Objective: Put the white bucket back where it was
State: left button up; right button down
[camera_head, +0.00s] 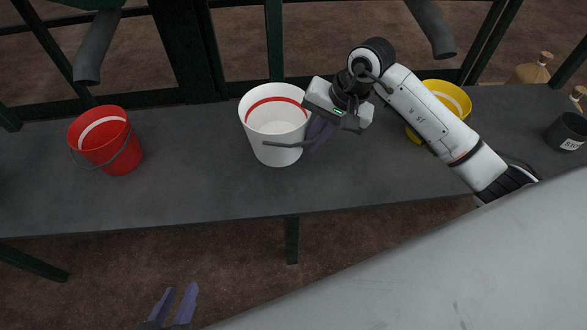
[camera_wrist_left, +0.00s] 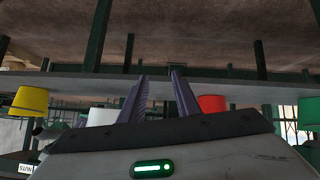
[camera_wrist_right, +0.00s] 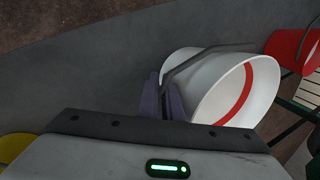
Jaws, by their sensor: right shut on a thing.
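The white bucket (camera_head: 262,132) with a red inner band stands upright at the middle of the grey table. I cannot tell whether its base touches the tabletop. My right gripper (camera_head: 320,131) is at the bucket's right side, shut on its dark handle (camera_head: 285,144), which is swung to the front. In the right wrist view the fingers (camera_wrist_right: 164,100) sit beside the white bucket (camera_wrist_right: 205,85), partly covering its wall. My left gripper (camera_head: 178,298) is open and empty, low in front of the table. Its fingers (camera_wrist_left: 158,90) are apart in the left wrist view.
A red bucket (camera_head: 112,158) stands on the table (camera_head: 205,170) to the left. A yellow bucket (camera_head: 449,96) stands to the right, partly behind my right arm. A black labelled pot (camera_head: 565,131) is at the far right. Clear tabletop lies between the red and white buckets.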

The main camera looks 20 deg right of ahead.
notch_tip(320, 180, down, 8)
jog(key=shift+r+b, duration=0.1)
jog(key=shift+b, duration=0.7)
pick_arm(q)
jog(key=shift+w+d+f+g, duration=0.4)
jog(key=shift+d+f, duration=0.15)
jog(key=shift+f, duration=0.1)
pick_arm(e)
jog(key=shift+f, duration=0.2)
jog(key=c, duration=1.9)
grip_release()
jog(key=shift+c, duration=0.2)
pick_arm(q)
jog(key=shift+d+m, duration=0.1)
jog(key=shift+m, duration=0.2)
